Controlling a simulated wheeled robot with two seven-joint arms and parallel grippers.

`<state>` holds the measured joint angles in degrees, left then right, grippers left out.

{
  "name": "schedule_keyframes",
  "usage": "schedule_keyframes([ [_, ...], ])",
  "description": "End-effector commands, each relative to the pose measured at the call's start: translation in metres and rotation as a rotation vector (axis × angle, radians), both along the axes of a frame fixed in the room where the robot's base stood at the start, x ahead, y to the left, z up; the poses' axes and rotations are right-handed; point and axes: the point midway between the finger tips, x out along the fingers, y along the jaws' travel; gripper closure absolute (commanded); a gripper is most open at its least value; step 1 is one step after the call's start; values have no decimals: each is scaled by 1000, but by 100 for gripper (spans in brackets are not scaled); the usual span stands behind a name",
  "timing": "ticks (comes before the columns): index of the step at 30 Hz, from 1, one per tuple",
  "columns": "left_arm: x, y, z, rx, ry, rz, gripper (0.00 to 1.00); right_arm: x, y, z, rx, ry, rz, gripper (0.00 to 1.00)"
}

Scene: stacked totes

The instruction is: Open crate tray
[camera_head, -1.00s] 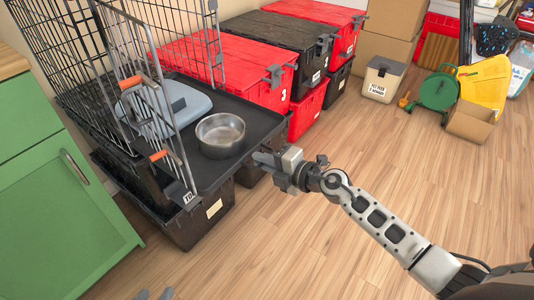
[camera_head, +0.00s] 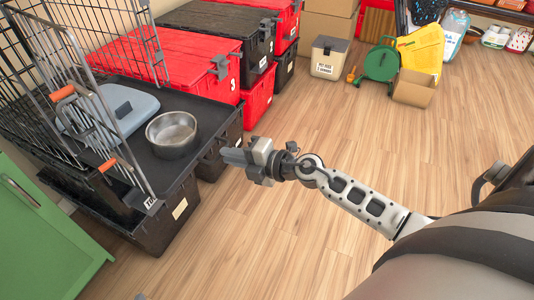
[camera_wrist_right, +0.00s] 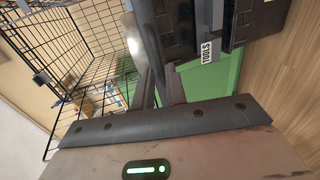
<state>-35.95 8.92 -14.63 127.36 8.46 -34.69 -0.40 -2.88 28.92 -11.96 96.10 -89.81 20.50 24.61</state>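The wire crate (camera_head: 30,60) stands at the left on stacked black totes, with its barred door swung outward. A black tray (camera_head: 200,112) with a raised rim extends out of the crate front. It holds a metal bowl (camera_head: 172,133) and a blue-grey litter pan (camera_head: 125,105). My right gripper (camera_head: 226,154) points at the tray's outer edge, its tips at or very near the rim; contact is unclear. In the right wrist view, the two fingers (camera_wrist_right: 158,88) show a dark strip between them, and whether they grip it is unclear. Only a tip of my left gripper (camera_head: 140,296) shows at the bottom edge.
A black tote (camera_head: 160,230) sits below the tray. Red totes (camera_head: 150,60) and black totes (camera_head: 220,25) stand behind. A green cabinet (camera_head: 40,240) is at lower left. A cardboard box (camera_head: 413,88) lies farther right. The wooden floor (camera_head: 350,140) in the middle is clear.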

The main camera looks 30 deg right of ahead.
Motion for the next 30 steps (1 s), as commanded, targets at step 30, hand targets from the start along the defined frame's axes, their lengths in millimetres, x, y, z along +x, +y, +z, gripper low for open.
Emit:
schedule_keyframes([
  [30, -1, 1, 3, -2, -3, 6, 64, -101, -63, 26, -1, 0, 1, 86],
])
